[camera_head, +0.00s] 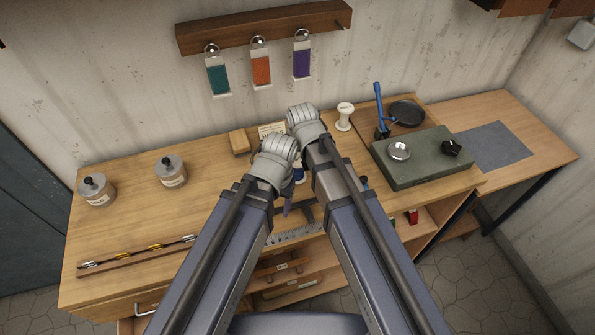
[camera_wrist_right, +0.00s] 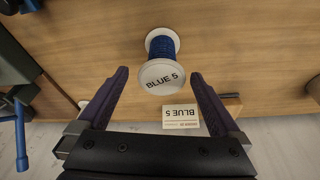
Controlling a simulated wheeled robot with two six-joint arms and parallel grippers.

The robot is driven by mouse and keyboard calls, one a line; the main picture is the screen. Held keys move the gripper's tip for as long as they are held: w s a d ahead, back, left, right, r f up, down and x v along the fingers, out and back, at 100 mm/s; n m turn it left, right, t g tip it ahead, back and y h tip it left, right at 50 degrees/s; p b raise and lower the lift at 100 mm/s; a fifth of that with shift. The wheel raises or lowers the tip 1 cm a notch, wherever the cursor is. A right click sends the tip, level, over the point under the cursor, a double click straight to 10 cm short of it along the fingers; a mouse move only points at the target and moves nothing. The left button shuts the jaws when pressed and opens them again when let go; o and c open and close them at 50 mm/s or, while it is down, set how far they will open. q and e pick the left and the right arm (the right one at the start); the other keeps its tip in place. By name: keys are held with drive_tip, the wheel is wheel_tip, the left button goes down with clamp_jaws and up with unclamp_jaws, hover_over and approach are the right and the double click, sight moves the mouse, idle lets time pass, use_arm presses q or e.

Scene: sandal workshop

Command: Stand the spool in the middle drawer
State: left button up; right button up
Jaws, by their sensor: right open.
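The blue spool (camera_wrist_right: 164,45) has white flanges and a "BLUE 5" label on its end. It appears to stand upright on the wooden bench. In the head view a small part of a blue and white spool (camera_head: 298,176) shows between my arms. My right gripper (camera_wrist_right: 159,75) is open, its purple fingers apart on either side of the spool's labelled end in the right wrist view, with nothing clamped. My left gripper (camera_head: 289,206) is mostly hidden by its own wrist, and its jaw gap does not show. Drawers (camera_head: 283,267) show under the bench, partly behind my arms; which is the middle one is unclear.
An order card reading "BLUE 5" (camera_wrist_right: 181,117) stands behind the spool. Two jars (camera_head: 171,172) (camera_head: 97,190) stand left. The bench between jars and arms is clear.

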use_arm(q)
drive_tip(key=shift+f+b, duration=2.5)
use_arm(e)
drive_tip(key=shift+x, duration=2.65)
use_arm(q)
drive_tip(key=shift+r, duration=0.1)
use_arm(e)
drive_tip(key=shift+a+r, duration=0.1)
drive_tip(key=shift+r, duration=0.05)
drive_tip(key=c, duration=1.3)
